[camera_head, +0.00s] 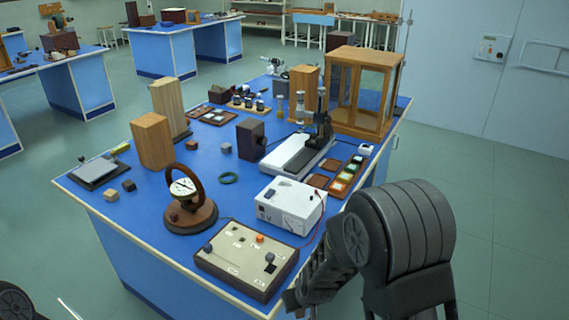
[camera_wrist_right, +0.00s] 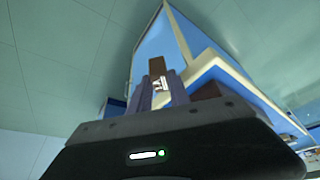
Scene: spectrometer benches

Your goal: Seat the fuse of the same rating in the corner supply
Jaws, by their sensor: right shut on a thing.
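In the right wrist view, my right gripper (camera_wrist_right: 160,90) is shut on a small dark brown piece (camera_wrist_right: 157,66) with a white marking; I cannot tell whether it is a fuse or read a rating. In the head view my right arm comes in at the lower right, and its hand is partly cut off beside the bench's front corner. A white supply-like box (camera_head: 291,204) with a red lead stands near the bench's right edge. A beige panel (camera_head: 245,258) with knobs and small sockets lies at the front corner. My left gripper is out of view.
The blue bench (camera_head: 130,207) carries a round dial instrument (camera_head: 185,189), wooden blocks (camera_head: 152,141), a balance-like device (camera_head: 298,155), a tray of coloured pieces (camera_head: 345,174) and a glass-fronted case (camera_head: 364,90). Some blue top is bare left of the dial. Floor is clear to the right.

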